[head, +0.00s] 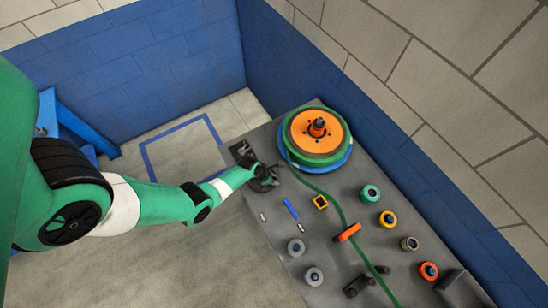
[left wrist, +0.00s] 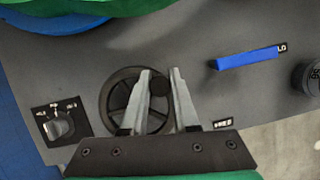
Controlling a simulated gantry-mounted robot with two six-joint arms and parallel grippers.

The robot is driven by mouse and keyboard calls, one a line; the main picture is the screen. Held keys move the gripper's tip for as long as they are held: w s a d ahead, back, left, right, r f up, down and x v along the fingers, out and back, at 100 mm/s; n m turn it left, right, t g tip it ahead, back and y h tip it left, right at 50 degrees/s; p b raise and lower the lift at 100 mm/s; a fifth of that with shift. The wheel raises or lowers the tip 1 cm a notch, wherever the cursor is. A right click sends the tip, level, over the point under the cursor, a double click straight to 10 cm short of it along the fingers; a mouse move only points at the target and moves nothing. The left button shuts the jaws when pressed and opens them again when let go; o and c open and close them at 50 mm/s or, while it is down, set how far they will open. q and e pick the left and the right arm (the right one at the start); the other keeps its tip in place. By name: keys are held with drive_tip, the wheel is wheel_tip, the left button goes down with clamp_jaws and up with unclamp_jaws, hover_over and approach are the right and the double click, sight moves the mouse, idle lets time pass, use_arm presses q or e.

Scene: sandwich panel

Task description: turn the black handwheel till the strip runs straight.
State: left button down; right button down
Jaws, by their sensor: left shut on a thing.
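The black handwheel (left wrist: 122,97) is a spoked wheel with a dark round knob (left wrist: 158,83) on its right side in the left wrist view. My left gripper (left wrist: 160,80) is shut on the knob, with one grey finger on each side of it. In the head view my left gripper (head: 264,180) is at the panel's left edge and covers most of the wheel. The green strip (head: 334,201) leaves the orange and green reel (head: 317,130), bends, and runs down the grey panel under an orange bar (head: 347,233). My right gripper is not in view.
A blue bar (head: 291,209) and a yellow-framed square (head: 320,202) lie near the gripper. A rotary switch (left wrist: 60,125) is left of the wheel in the left wrist view. Several coloured round knobs stand right of the strip, and grey ones (head: 296,247) left of it.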

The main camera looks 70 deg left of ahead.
sight(265, 190)
use_arm(q)
drive_tip(key=shift+s+m, duration=0.1)
drive_tip(key=shift+m, duration=0.2)
drive_tip(key=m, duration=0.1)
drive_tip(key=s+d+m+h, duration=0.1)
drive_tip(key=m, duration=0.1)
drive_tip(key=shift+s, duration=0.1)
drive_tip(key=m, duration=0.1)
drive_tip(key=s+m+h+p, duration=0.1)
drive_tip(key=m, duration=0.1)
drive_tip(key=shift+d+r+g, duration=0.1)
drive_tip(key=shift+d+g, duration=0.2)
drive_tip(key=m, duration=0.1)
drive_tip(key=s+m+h+p, duration=0.1)
drive_tip(key=shift+s+d+m+g, duration=0.2)
drive_tip(key=shift+m+g, duration=0.1)
drive_tip(key=shift+m, duration=0.1)
drive_tip(key=shift+s+m+h, duration=0.3)
drive_tip(key=shift+m, duration=0.2)
drive_tip(key=shift+s+f+m+g, duration=0.2)
drive_tip(key=shift+s+m+g, duration=0.1)
drive_tip(key=c, duration=0.8)
unclamp_jaws()
drive_tip(key=shift+o, duration=0.6)
drive_tip(key=shift+w+r, duration=0.1)
